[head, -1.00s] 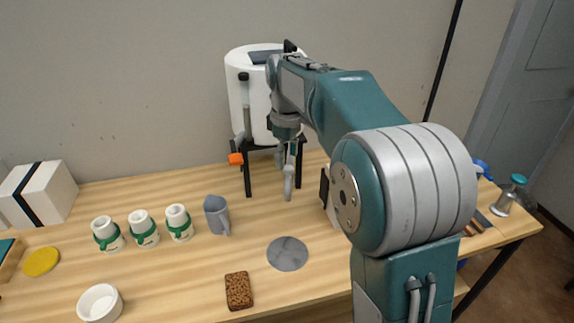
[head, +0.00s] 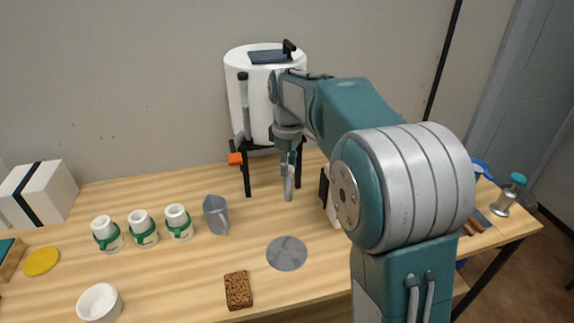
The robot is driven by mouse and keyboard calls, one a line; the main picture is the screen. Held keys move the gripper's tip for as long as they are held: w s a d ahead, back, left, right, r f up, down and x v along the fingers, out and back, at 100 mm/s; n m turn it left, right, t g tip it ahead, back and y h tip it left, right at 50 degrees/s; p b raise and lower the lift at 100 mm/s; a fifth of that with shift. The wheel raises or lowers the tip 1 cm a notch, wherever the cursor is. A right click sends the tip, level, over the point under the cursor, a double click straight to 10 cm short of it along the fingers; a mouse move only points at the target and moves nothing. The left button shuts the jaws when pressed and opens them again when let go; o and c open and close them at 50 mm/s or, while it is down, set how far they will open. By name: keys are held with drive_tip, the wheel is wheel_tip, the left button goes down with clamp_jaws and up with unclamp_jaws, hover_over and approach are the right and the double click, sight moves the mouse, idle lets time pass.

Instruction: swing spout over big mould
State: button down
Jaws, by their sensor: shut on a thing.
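The white slip tank (head: 258,100) stands on black legs at the back of the table, with an orange handle (head: 235,158) low on its left. A grey spout end (head: 289,188) hangs down in front of the tank. My gripper (head: 289,163) points down and is shut on the spout at its top; the fingers are small and partly hidden. A large white block with a black strap (head: 40,193), which looks like a big mould, sits at the far left, well away from the spout. Another pale block with a black strap (head: 333,200) is partly hidden behind my arm.
Three white cups with green bands (head: 143,228) and a grey jug (head: 215,213) stand left of the spout. A round grey disc (head: 287,253), a brown sponge (head: 238,290), a white bowl (head: 99,302) and a yellow disc (head: 41,261) lie nearer the front.

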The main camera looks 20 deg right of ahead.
drive_tip(key=d+n, duration=0.4)
drive_tip(key=d, duration=0.2)
drive_tip(key=shift+s+f, duration=0.15)
drive_tip(key=shift+s, duration=0.2)
drive_tip(key=shift+c, duration=2.1)
unclamp_jaws()
